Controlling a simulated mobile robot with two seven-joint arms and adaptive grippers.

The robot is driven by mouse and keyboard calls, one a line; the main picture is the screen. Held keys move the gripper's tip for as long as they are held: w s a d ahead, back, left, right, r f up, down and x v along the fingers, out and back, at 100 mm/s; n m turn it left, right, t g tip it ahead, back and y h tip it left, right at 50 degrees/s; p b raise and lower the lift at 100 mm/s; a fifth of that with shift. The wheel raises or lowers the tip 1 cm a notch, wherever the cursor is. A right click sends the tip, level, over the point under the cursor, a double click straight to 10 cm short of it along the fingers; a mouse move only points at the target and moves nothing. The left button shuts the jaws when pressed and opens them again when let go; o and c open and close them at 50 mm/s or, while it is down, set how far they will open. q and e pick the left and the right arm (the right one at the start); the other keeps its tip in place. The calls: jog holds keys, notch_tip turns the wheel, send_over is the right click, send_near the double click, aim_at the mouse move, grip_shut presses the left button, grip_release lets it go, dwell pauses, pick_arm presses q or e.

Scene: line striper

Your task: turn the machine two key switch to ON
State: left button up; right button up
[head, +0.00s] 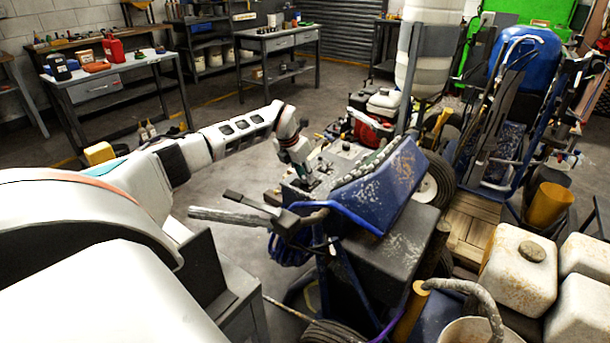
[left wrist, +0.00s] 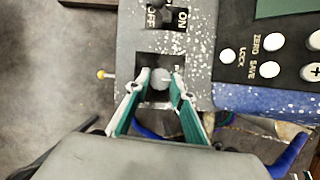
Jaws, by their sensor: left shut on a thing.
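My left gripper (head: 304,176) reaches down to the control panel of the blue line striper (head: 375,192). In the left wrist view my left gripper (left wrist: 161,84) is shut on a small round grey knob (left wrist: 160,76) set in a dark square recess of the speckled grey panel (left wrist: 203,55). The lettering beside this knob is mostly hidden by the fingers. Above it is another switch (left wrist: 160,14) with a dark lever, between the words OFF and ON. I cannot tell which switch belongs to machine two. My right gripper is not in view.
Right of the knob is a black button panel (left wrist: 268,62) marked ZERO, SAVE and LOCK. A grey handlebar (head: 232,216) sticks out left of the striper. Stained white containers (head: 518,268) stand at the right. Workbenches (head: 105,75) stand behind, with open floor before them.

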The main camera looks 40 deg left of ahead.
pick_arm(q)
jog(key=m, duration=0.1)
jog(key=m+h+b, duration=0.1)
jog(key=m, duration=0.1)
jog(key=shift+a+f, duration=0.1)
jog(key=shift+a, duration=0.15)
jog(key=shift+w+m+g+h+b, duration=0.1)
jog(key=shift+m+g+h+b, duration=0.4)
jog(key=shift+m+b, duration=0.75)
jog(key=shift+m, duration=0.35)
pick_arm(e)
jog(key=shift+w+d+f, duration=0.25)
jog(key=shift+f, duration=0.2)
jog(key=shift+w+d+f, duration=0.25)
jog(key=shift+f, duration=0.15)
pick_arm(q)
jog(key=shift+o, duration=0.2)
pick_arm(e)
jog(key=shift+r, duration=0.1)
pick_arm(q)
jog(key=shift+c, duration=0.2)
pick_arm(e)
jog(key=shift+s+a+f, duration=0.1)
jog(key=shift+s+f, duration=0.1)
pick_arm(q)
jog(key=o, duration=1.1)
jog(key=shift+o, duration=0.2)
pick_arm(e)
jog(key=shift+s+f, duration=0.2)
